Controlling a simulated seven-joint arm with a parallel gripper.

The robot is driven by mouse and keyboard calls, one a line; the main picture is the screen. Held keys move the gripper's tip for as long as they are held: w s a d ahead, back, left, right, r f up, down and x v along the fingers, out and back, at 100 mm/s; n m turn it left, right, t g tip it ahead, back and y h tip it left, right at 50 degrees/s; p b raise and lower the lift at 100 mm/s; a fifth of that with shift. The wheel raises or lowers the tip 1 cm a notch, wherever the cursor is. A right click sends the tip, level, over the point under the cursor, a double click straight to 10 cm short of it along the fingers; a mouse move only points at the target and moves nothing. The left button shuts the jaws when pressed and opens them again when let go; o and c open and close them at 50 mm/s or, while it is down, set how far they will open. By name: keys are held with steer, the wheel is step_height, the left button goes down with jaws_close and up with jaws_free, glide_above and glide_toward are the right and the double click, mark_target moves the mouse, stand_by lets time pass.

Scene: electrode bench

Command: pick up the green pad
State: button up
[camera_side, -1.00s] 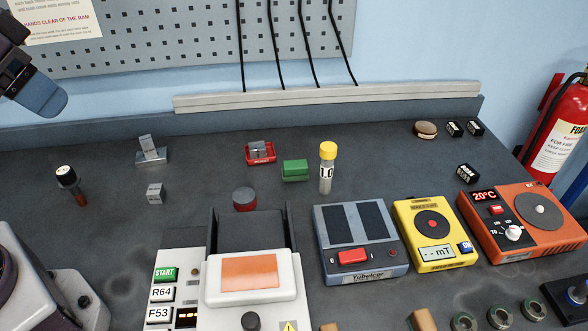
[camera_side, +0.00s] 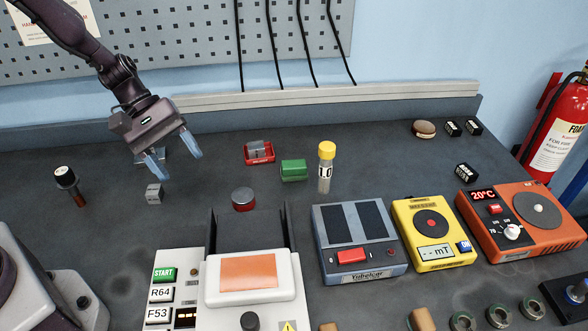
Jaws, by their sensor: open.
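The green pad (camera_side: 294,170) is a small green block on the dark bench, between the red tray and the yellow-capped vial. My gripper (camera_side: 174,168) is open and empty, above the bench to the left of the green pad and well apart from it. Its two bluish fingers point down, and it partly hides a metal block on a stand behind it. Nothing covers the green pad.
A red tray (camera_side: 272,159) holding a grey block lies left of the pad. A vial with a yellow cap (camera_side: 326,150) stands close on its right. A dark round piece with a red side (camera_side: 243,199) and a small grey cube (camera_side: 154,194) lie nearer. Instruments fill the front.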

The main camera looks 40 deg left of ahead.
mark_target(283, 164)
steer(key=w+f+n+t+h, duration=0.1)
steer(key=w+f+n+t, duration=0.1)
steer(key=w+f+n, duration=0.1)
steer(key=w+a+f+n+t, duration=0.1)
steer(key=w+f+n+t, duration=0.1)
steer(key=w+f+n, duration=0.1)
steer(key=w+f+n+t+h, duration=0.1)
steer(key=w+f+n, duration=0.2)
steer(key=f+n, duration=0.2)
steer(key=shift+w+a+t+h, duration=0.1)
steer(key=shift+a+t+h, duration=0.2)
steer(key=shift+t, duration=0.1)
steer(key=w+n+t, duration=0.1)
steer(key=w+a+n+t, duration=0.1)
steer(key=w, duration=0.1)
steer(key=w+a+r+n+t+y, duration=0.1)
steer(key=w, duration=0.1)
steer(key=shift+n, duration=0.3)
steer(key=shift+w+d+f, duration=0.1)
steer(key=shift+w+d, duration=0.05)
steer(key=shift+w, duration=0.05)
steer(key=x, duration=0.7)
steer(key=shift+w, duration=0.1)
steer(key=shift+x, duration=2.6)
steer(key=shift+w, duration=0.1)
steer(key=c, duration=0.7)
